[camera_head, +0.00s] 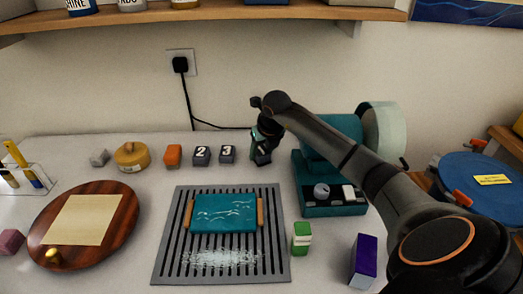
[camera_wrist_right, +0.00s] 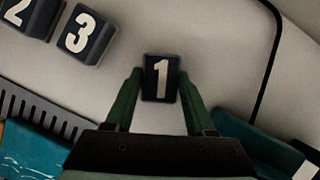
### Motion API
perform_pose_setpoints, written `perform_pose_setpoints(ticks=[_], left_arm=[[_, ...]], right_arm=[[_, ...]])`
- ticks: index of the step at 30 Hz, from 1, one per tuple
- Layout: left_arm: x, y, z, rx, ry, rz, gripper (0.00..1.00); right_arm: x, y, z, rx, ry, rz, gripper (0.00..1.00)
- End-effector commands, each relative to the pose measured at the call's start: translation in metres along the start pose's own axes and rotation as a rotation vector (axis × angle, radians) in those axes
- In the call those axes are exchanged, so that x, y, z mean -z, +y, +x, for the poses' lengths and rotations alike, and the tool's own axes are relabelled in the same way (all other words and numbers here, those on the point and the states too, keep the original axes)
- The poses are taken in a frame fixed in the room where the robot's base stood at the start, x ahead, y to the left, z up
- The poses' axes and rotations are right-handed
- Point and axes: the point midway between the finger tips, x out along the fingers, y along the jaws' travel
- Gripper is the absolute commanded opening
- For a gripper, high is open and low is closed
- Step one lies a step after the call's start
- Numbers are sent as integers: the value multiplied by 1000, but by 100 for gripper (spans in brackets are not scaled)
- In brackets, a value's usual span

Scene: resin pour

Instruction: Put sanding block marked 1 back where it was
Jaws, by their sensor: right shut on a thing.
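The sanding block marked 1 (camera_wrist_right: 160,78) is dark with a white number on its top. It sits between the two green fingers of my right gripper (camera_wrist_right: 158,98), which is shut on it. In the head view my right gripper (camera_head: 261,152) points down behind the slatted grey mat, right of the row of blocks. I cannot tell whether the block touches the table. Sanding blocks marked 2 (camera_head: 201,155) and 3 (camera_head: 227,154) stand side by side to its left. They also show at the upper left of the wrist view. My left gripper is not in view.
The slatted grey mat (camera_head: 165,255) bears a teal tray (camera_head: 225,212). A teal machine (camera_head: 334,211) stands right of my gripper. A green-and-white block (camera_head: 301,238) and a purple box (camera_head: 363,261) stand in front. A black cable (camera_head: 190,105) runs along the wall.

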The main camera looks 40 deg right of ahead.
Motion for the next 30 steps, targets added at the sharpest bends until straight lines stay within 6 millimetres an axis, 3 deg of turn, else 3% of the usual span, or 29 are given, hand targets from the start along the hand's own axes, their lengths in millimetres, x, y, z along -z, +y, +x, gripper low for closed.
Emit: perform_pose_setpoints(ticks=[8, 9, 16, 25, 30], left_arm=[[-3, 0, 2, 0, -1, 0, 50], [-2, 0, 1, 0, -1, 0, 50], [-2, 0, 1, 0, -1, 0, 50], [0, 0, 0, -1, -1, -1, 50], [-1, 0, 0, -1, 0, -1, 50]], right_arm=[[0, 0, 2, 0, -2, 1, 3], [0, 0, 2, -1, -2, 1, 58], [0, 0, 1, -1, -2, 1, 84], [-1, 0, -2, -1, -2, 1, 85], [-2, 0, -22, 1, -7, 0, 85]])
